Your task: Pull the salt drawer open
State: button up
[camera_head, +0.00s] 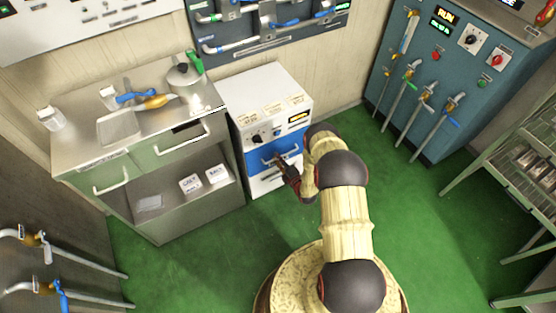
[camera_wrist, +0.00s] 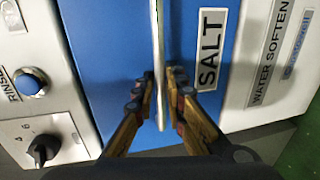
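The salt drawer (camera_head: 259,158) is the blue front in the white cabinet; it looks flush with it. In the wrist view the blue front (camera_wrist: 105,50) fills the middle, with a "SALT" label (camera_wrist: 210,48) right of the handle. The drawer's pale bar handle (camera_wrist: 160,40) runs upright in that view. My gripper (camera_wrist: 161,92) has one finger on each side of the bar near its lower end, with almost no gap, and looks shut on it. In the head view my gripper (camera_head: 280,163) is at the blue front and partly covers the handle.
The white cabinet (camera_head: 265,85) has a dark knob (camera_wrist: 42,150) and a blue rinse button (camera_wrist: 32,80). A metal counter (camera_head: 75,128) stands to its left, holding a pot (camera_head: 185,78). The green floor (camera_head: 200,265) in front is clear.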

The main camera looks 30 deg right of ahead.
grip_shut()
dwell(0.8)
